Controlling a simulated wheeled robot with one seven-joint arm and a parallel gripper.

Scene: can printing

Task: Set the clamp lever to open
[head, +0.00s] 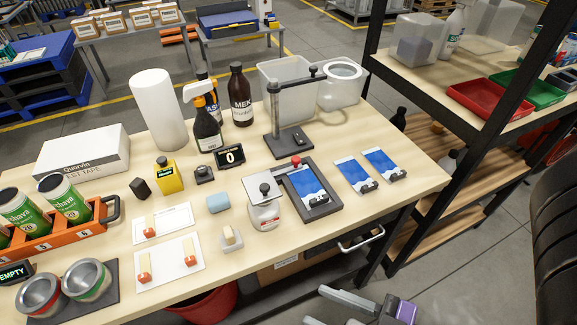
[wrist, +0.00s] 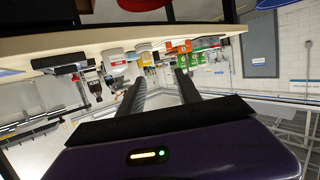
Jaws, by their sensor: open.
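The clamp lever appears to be the short dark arm with a red knob (head: 296,161) at the back edge of a dark frame (head: 331,205) on the bench. A blue-and-white sheet (head: 308,186) lies in that frame. I cannot tell from here whether the lever is open or closed. My gripper (head: 312,306) is at the bottom of the head view, in front of the bench and apart from the lever. In the wrist view my gripper (wrist: 160,76) is open with nothing between its fingers; the lever is not clear there.
A white container (head: 264,213) stands just left of the frame. A black stand (head: 287,146) rises behind it. Two more blue-and-white sheets (head: 355,172) lie to its right. The bench's front right edge (head: 400,205) is mostly clear. A shelf unit (head: 480,140) stands at right.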

